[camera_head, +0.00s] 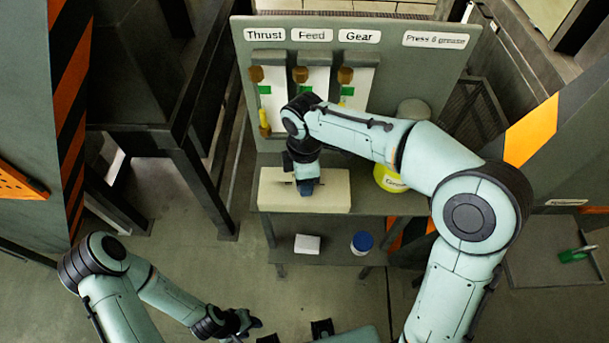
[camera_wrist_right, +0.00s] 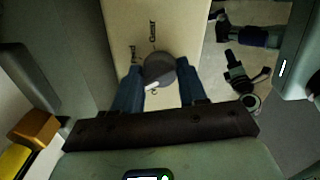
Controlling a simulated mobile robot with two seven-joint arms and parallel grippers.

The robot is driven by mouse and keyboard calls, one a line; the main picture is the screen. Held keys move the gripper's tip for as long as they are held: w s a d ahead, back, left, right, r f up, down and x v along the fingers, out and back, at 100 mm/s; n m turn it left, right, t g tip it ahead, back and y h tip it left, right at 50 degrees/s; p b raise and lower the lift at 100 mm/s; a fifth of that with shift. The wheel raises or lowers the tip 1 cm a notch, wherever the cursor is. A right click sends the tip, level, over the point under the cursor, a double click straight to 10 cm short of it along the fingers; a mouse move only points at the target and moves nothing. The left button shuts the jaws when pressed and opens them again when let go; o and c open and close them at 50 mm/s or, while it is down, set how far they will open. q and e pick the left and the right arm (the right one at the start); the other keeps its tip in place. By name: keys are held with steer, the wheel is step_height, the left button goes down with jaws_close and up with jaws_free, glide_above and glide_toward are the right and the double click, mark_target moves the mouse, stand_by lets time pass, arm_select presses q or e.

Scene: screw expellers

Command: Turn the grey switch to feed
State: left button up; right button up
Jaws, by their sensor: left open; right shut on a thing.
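The grey switch (camera_wrist_right: 159,66) is a round knob on top of a cream box (camera_head: 275,197); its white pointer mark (camera_wrist_right: 152,87) points toward the bottom of the right wrist view, slightly left. My right gripper (camera_head: 305,188) is over the box and is shut on the switch, with one blue finger on each side of it. In the head view the gripper hides the switch. Dark lettering (camera_wrist_right: 153,32) stands on the box beyond the switch, sideways and too small to read surely. My left gripper (camera_head: 248,323) is open and empty, low in the head view, away from the box.
A grey panel behind carries the signs Thrust, Feed (camera_head: 312,34), Gear and Press & grease, with units below the first three. A white block (camera_head: 307,244) and a blue-lidded jar (camera_head: 362,242) sit on the lower shelf.

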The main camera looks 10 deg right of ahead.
steer(key=m, duration=0.5)
steer(key=shift+m, duration=0.3)
arm_select(q)
steer(key=shift+w+r, duration=0.2)
steer(key=shift+r, duration=0.05)
arm_select(e)
steer(key=m, duration=0.5)
steer(key=shift+m, duration=0.4)
steer(key=o, duration=1.1)
steer(key=shift+c, duration=0.2)
steer(key=shift+r, duration=0.1)
arm_select(q)
steer(key=w+r+p, duration=0.2)
steer(key=r, duration=0.1)
steer(key=shift+w, duration=0.2)
arm_select(e)
step_height(320, 180, up, 13)
